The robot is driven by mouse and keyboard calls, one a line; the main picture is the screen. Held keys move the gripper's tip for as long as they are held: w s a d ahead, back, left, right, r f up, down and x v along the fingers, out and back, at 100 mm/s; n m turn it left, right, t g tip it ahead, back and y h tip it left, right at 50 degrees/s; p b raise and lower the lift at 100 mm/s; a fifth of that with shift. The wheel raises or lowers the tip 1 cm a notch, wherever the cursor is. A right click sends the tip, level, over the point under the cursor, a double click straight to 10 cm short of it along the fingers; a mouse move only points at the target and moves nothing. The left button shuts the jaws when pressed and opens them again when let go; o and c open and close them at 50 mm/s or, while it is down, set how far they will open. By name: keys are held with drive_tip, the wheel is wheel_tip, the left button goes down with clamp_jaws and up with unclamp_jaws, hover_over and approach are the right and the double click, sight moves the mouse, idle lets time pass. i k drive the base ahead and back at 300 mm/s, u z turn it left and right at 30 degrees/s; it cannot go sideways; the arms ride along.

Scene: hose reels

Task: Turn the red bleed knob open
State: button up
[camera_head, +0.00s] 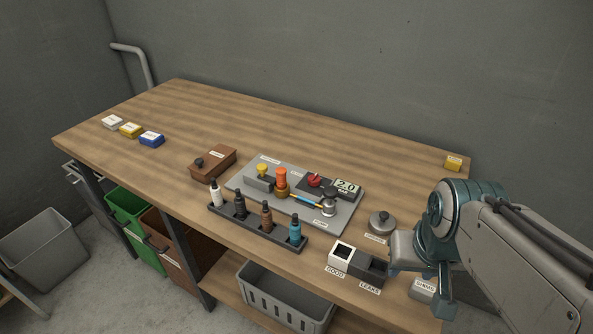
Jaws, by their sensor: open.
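The red bleed knob (314,180) sits on a dark block on the grey plate (348,214) in the middle of the bench, beside a display (347,187) reading 2.0. An orange cylinder (281,178) and a yellow knob (262,170) stand to its left on the same plate. A blue and yellow hose (306,201) runs to a round metal fitting (328,206). My gripper (419,287) is at the right, over the bench's front edge, well apart from the red knob. It is open, partly hidden by its own wrist, and I see nothing held.
A black rack (258,232) with several bottles stands in front of the plate. White and black bins (342,256) and a round metal lidded tin (382,222) lie between plate and gripper. A brown box (213,163) is at left.

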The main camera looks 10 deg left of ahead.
sight(313, 180)
drive_tip(key=k, duration=1.25)
drive_tip(key=u, duration=0.8)
drive_tip(key=i, duration=0.6)
drive_tip(key=u, duration=0.5)
drive_tip(key=i, duration=0.6)
drive_tip(key=z, duration=0.75)
drive_tip(key=i, duration=0.6)
drive_tip(key=z, duration=0.7)
